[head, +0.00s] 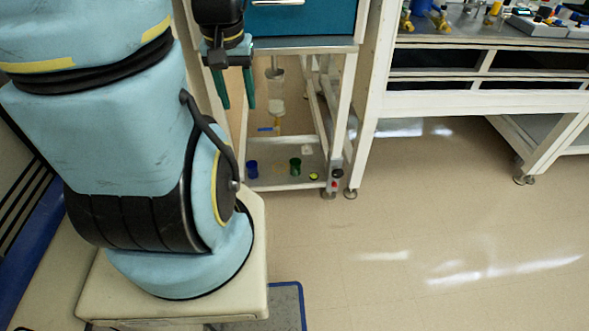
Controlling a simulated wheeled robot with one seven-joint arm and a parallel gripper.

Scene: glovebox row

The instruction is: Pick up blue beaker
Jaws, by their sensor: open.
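A small blue beaker (252,169) stands on the low shelf of a white frame stand, at the shelf's left side in the head view. My gripper (236,104) is at the upper left, with two green fingers spread apart and pointing down. It is open, with nothing seen between the fingers. It appears well above the beaker in the picture. The exact distance between them cannot be told.
The low shelf (278,183) also holds a green cup (295,166), a small yellow-green item (314,176) and a white item (307,149). Stand legs flank the shelf. A teal cabinet (315,22) sits above. The floor (430,220) to the right is clear.

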